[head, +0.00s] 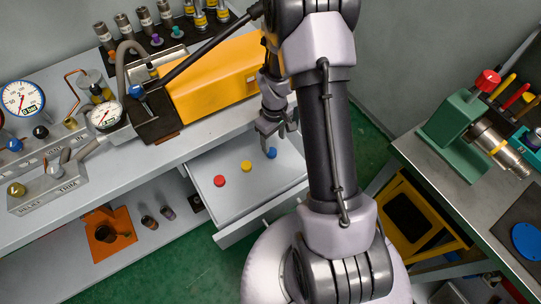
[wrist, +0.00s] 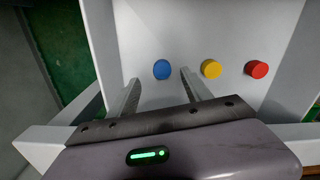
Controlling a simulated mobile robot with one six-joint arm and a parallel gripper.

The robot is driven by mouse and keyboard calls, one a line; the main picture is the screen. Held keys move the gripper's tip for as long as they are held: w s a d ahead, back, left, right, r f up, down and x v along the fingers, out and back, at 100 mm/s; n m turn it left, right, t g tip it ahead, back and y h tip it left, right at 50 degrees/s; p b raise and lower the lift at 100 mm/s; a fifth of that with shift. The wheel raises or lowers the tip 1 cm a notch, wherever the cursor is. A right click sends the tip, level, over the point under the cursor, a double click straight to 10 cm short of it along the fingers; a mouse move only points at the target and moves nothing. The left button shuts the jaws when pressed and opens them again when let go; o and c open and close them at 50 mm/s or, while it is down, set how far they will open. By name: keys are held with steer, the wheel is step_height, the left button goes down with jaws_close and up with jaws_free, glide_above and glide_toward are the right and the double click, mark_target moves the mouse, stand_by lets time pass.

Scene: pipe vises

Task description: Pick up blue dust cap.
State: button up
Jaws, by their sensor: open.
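The blue dust cap (head: 271,153) lies in the open drawer (head: 206,192), toward its far right end in the head view. It also shows in the wrist view (wrist: 161,69), just beyond my fingertips and between their lines, nearer the right finger. My gripper (head: 273,140) is open and empty, pointing down over the drawer close to the blue cap. In the wrist view my gripper (wrist: 159,78) shows two spread fingers. Whether a fingertip touches the cap cannot be told.
A yellow cap (wrist: 211,69) and a red cap (wrist: 256,69) lie in a row beside the blue one. White drawer walls (wrist: 290,60) bound the space. A yellow machine (head: 212,80) stands on the bench above the drawer. A green vise (head: 462,133) stands on the right bench.

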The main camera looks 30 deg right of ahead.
mark_target(272, 152)
steer(key=f+b, duration=0.1)
steer(key=f, duration=0.1)
steer(key=f+b, duration=0.1)
steer(key=f, duration=0.1)
steer(key=f+b, duration=0.1)
steer(key=f, duration=0.1)
steer(key=shift+w+a+f, duration=0.2)
steer(key=shift+w+a, duration=0.05)
steer(key=shift+r, duration=0.15)
steer(key=shift+c, duration=1.1)
jaws_close()
